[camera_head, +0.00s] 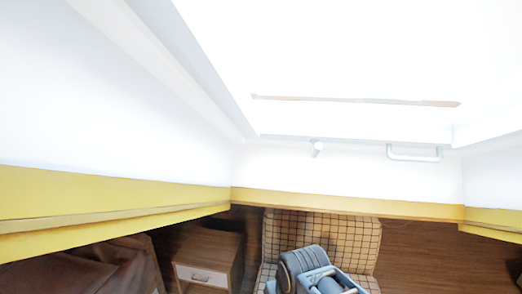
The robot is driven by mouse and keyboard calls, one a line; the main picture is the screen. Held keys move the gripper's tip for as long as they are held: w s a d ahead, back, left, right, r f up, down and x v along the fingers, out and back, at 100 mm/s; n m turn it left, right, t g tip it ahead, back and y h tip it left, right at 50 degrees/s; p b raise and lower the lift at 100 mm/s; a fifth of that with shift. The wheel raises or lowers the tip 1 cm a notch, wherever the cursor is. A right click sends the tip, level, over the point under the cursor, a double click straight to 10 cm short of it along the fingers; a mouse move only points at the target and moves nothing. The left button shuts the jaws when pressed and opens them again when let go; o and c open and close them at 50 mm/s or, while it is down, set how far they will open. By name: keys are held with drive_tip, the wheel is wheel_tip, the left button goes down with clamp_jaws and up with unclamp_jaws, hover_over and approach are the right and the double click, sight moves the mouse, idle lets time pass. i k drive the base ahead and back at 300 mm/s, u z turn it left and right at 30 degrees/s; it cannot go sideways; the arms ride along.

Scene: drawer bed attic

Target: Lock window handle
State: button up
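A bright, overexposed skylight window fills the upper part of the head view; its lower frame (360,141) runs across the middle. Glare hides how either is fixed and whether the window is latched. Grey parts of my arm (300,262) show at the bottom centre, well below both handles and apart from them. No gripper fingers can be made out.
A yellow ledge (110,203) runs along the wall at left and below the window. Below are a wooden drawer cabinet (205,245), a brown cloth (95,270) and a checkered seat or cushion (325,232). The wooden floor (430,252) at right looks clear.

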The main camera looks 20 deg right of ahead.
sight(316, 147)
drive_tip(key=u, duration=0.7)
drive_tip(key=k, duration=0.85)
drive_tip(key=z, duration=0.65)
drive_tip(key=i, duration=0.5)
drive_tip(key=u, duration=0.05)
